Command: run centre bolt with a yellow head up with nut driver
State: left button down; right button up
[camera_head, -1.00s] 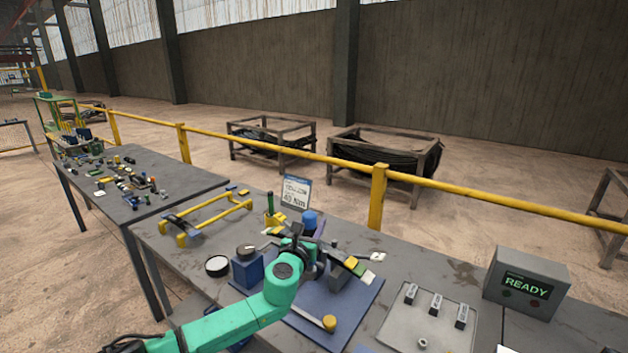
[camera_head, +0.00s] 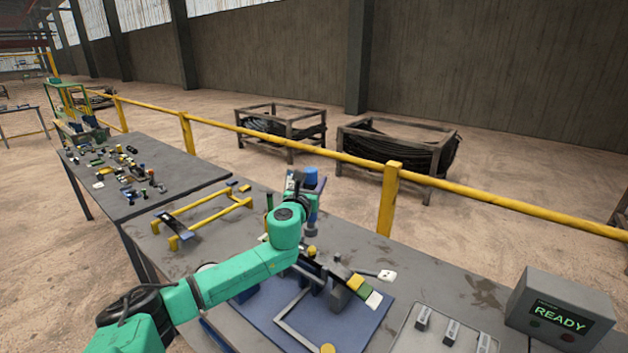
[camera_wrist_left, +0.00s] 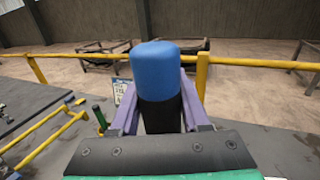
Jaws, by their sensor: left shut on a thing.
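The nut driver (camera_head: 312,212) has a blue top and is held upright above the work mat. My left gripper (camera_head: 307,184) is shut on it; in the left wrist view the driver's blue cap and black handle (camera_wrist_left: 158,90) stand between the purple fingers. A bolt with a yellow head (camera_head: 311,252) shows just below the driver, on the dark leaf pack (camera_head: 336,272). The driver's lower end appears above the bolt head, apart from it. My forearm hides part of the mat and pack. My right gripper is not in view.
The blue mat (camera_head: 368,322) lies on the grey bench. A yellow frame (camera_head: 205,222) stands at the bench's left. A grey box reading READY (camera_head: 560,312) stands at right, beside a tray with several grey pieces (camera_head: 450,328). A yellow rail (camera_head: 392,200) runs behind.

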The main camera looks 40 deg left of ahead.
pick_arm(q)
jog(key=f+b, duration=0.1)
jog(key=f, duration=0.1)
jog(key=f+b, duration=0.1)
jog(key=f, duration=0.1)
jog(key=f+b, duration=0.1)
jog(key=shift+w+a+f+b, duration=0.15)
jog(key=shift+w+f+b, duration=0.25)
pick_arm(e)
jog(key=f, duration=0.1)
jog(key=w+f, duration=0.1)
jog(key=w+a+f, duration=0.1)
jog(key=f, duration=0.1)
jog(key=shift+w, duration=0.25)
pick_arm(q)
jog(key=shift+s+r, duration=0.1)
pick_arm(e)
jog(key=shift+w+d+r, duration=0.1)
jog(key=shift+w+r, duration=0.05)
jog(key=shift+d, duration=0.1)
pick_arm(q)
jog(key=shift+p, duration=0.45)
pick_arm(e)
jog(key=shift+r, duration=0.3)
